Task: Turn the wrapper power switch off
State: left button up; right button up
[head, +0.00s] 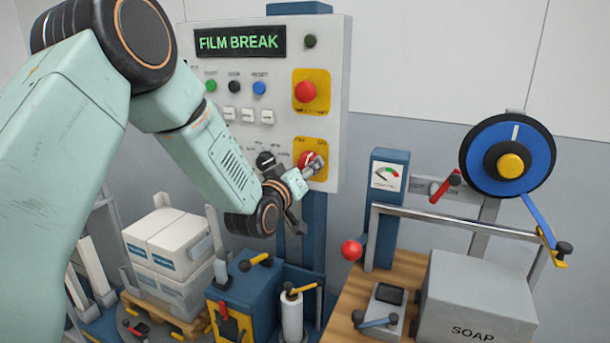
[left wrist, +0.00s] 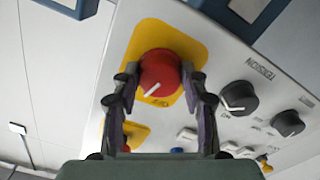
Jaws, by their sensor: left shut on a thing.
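The wrapper power switch is a red rotary knob (head: 306,158) on a yellow plate at the lower right of the grey control panel (head: 336,60). The left wrist view shows the red knob (left wrist: 158,74) close up, with a white pointer line toward the lower left. My left gripper (head: 312,168) is at the knob, and its fingers (left wrist: 160,90) sit on both sides of it, shut on it. In the head view the gripper partly covers the knob. My right gripper is in neither view.
A red emergency button (head: 306,92) sits above on another yellow plate. The display (head: 239,43) reads FILM BREAK. Black dials (left wrist: 238,98) are beside the knob. Below right are a bench with a SOAP box (head: 474,300), a blue reel (head: 508,155) and a red ball handle (head: 351,250).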

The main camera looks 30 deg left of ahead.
pick_arm(q)
jog(key=n+b, duration=0.1)
jog(key=n, duration=0.3)
jog(key=n+b, duration=0.2)
jog(key=n, duration=0.2)
jog(key=n+b, duration=0.2)
jog(key=n, duration=0.2)
jog(key=shift+r, duration=0.35)
jog(key=shift+n, duration=0.3)
jog(key=o, duration=1.1)
jog(key=shift+s+a+f, duration=0.1)
jog(key=shift+o, duration=0.2)
